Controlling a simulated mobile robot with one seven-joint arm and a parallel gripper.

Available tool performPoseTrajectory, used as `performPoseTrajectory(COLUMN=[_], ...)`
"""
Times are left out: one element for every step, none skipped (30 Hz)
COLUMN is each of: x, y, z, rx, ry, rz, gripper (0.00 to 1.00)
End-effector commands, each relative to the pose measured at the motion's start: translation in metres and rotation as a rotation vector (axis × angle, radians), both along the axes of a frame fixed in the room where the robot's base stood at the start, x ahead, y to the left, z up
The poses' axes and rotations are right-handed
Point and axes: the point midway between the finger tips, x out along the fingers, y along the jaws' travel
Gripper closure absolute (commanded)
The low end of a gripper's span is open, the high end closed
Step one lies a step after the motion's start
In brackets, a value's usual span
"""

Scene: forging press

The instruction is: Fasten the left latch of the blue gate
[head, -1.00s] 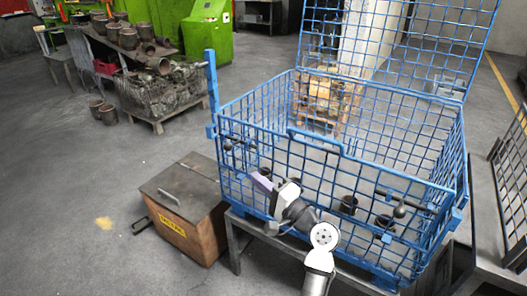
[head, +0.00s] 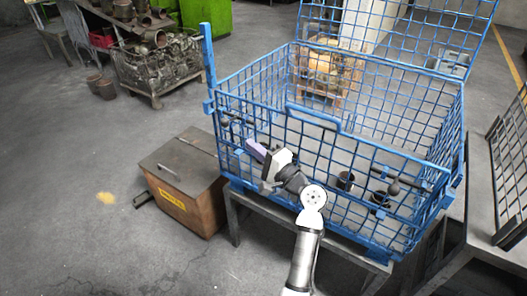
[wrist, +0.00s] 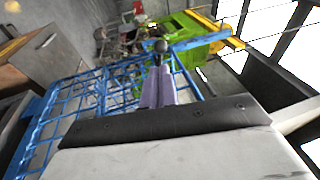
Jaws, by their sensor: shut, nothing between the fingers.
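The blue gate (head: 315,150) is the front mesh panel of the blue wire crate and stands upright. Its left latch (head: 226,121) is a dark rod with dark knobs near the gate's left end. In the wrist view a dark round knob (wrist: 161,46) shows just past my fingertips; touch or gap cannot be told. My gripper (head: 255,150), with purple fingers, is shut and empty in front of the gate, right of and below the latch rod. In the wrist view its fingers (wrist: 158,88) lie together. Whether the bolt sits in its catch is too small to tell.
The right latch (head: 394,188) has a dark rod and knob. A raised blue mesh lid (head: 400,40) stands behind. Dark cups (head: 346,181) sit inside the crate. A wooden box (head: 185,185) stands left; a dark rack (head: 508,160) stands right.

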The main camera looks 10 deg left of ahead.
Motion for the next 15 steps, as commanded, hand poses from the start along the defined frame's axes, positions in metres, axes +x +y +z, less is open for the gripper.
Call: performPoseTrajectory(x=[0.006, 0.009, 0.014, 0.016, 0.019, 0.023, 0.026, 0.028, 0.03, 0.032, 0.034, 0.036, 0.037, 0.038, 0.039], y=[0.011, 0.017, 0.023, 0.029, 0.034, 0.039, 0.043, 0.047, 0.052, 0.054, 0.057, 0.06, 0.061, 0.063, 0.064], z=[0.006, 0.007, 0.009, 0.01, 0.011, 0.012, 0.013, 0.014, 0.015, 0.015, 0.015, 0.015, 0.015, 0.016, 0.015], rx=[-0.001, -0.001, -0.001, 0.0, 0.0, -0.001, -0.001, -0.001, -0.001, -0.002, 0.0, -0.001, -0.001, -0.001, -0.001], ry=[0.001, 0.0, 0.001, 0.0, 0.002, 0.001, 0.001, 0.0, 0.0, 0.001, 0.001, 0.001, 0.001, 0.001, 0.001], rz=[0.005, 0.003, 0.003, 0.003, 0.003, 0.003, 0.002, 0.002, 0.002, 0.001, 0.0, 0.0, 0.0, 0.0, 0.0], gripper=[1.0, 1.0, 1.0, 1.0, 1.0, 1.0, 1.0, 1.0, 1.0, 1.0, 1.0, 1.0, 1.0, 1.0, 1.0])
